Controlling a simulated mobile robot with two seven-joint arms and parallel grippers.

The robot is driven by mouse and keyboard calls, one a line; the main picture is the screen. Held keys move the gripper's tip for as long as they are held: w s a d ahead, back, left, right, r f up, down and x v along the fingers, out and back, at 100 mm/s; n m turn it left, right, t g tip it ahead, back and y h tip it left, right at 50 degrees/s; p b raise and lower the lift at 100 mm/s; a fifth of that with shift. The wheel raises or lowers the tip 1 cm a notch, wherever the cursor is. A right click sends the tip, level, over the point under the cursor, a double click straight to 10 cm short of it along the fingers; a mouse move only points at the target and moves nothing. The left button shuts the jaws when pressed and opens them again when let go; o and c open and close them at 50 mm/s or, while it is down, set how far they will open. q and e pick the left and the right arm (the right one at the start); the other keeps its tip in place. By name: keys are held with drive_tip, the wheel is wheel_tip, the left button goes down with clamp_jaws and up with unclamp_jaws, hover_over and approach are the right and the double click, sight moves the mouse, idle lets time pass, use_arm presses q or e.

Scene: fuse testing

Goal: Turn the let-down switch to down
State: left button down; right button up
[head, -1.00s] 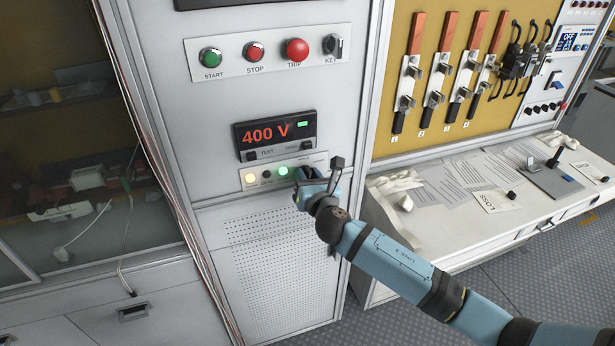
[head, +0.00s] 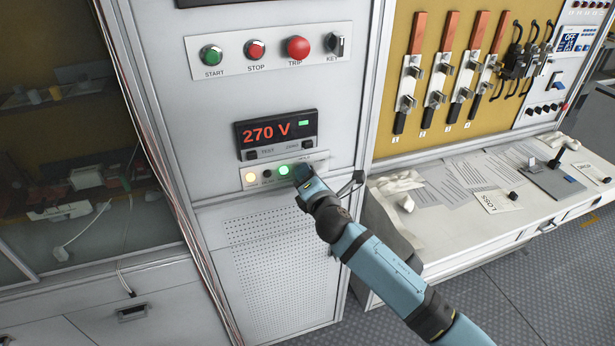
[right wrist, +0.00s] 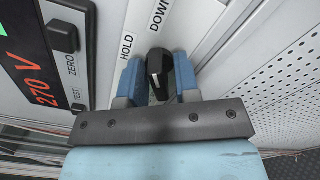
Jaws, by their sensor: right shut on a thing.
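The let-down switch is a black knob (right wrist: 157,70) in the right wrist view, just below the HOLD label (right wrist: 126,46) and the DOWN label (right wrist: 159,14). It lies between the two blue fingers of my right gripper (right wrist: 160,77), which is shut on it. Its upper end lies toward the DOWN label, but its exact setting is hard to tell. In the head view my right gripper (head: 300,176) covers the knob at the right end of the lamp strip. My left gripper is not in view.
The display (head: 276,134) above the strip reads 270 V. A yellowish lamp (head: 250,177) and a green lamp (head: 284,170) are lit. START, STOP, TRIP and KEY controls sit on a plate (head: 225,67) above. A bench (head: 480,225) stands at right.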

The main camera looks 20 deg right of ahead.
drive_tip(key=shift+m, duration=0.4)
drive_tip(key=o, duration=0.6)
drive_tip(key=s+b, duration=0.1)
drive_tip(key=s, duration=1.2)
drive_tip(key=shift+s+d+b, duration=0.25)
drive_tip(key=shift+s+b, duration=0.05)
drive_tip(key=shift+s, duration=0.1)
